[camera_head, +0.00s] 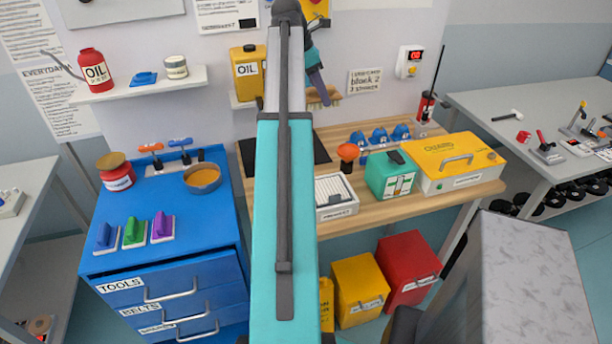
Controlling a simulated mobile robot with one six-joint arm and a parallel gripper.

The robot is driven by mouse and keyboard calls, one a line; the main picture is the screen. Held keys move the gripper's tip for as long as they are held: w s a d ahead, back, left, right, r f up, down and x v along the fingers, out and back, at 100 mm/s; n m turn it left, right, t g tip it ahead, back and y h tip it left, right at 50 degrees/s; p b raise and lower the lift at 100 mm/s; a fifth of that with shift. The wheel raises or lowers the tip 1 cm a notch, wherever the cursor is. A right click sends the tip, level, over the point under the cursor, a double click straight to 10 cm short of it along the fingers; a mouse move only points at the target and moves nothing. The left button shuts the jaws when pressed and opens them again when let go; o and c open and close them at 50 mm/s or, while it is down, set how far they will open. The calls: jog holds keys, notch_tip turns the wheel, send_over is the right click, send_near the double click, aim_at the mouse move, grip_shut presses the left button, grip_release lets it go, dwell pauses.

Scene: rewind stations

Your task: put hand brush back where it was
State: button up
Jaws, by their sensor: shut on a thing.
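My gripper (318,90) is at the top centre, beyond my raised arm, pointing down. It is shut on the hand brush (331,98), a small tan piece with a bristle-like lower edge. My arm and the gripper hide part of the brush. The brush is at about the height of the small wall shelf (240,102), to the right of the yellow oil can (247,72). I cannot tell whether the brush touches the shelf or the wall.
A blue drawer cabinet (215,225) stands left, with a bowl (202,178) and several tools. A left shelf (140,88) holds a red oil bottle (94,70).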

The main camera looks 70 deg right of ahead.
jog(key=shift+w, duration=0.15)
jog(key=shift+w+f, duration=0.1)
jog(key=shift+f, duration=0.5)
notch_tip(320, 180, down, 23)
jog(key=p, duration=0.6)
dwell(0.4)
jog(key=shift+f+p, duration=0.7)
jog(key=shift+f, duration=1.2)
jog(key=shift+f, duration=0.1)
jog(key=o, duration=0.6)
jog(key=shift+c, duration=0.2)
jog(key=o, duration=0.4)
jog(key=shift+o, duration=0.2)
jog(key=shift+a+r, duration=0.1)
jog(key=shift+r, duration=0.1)
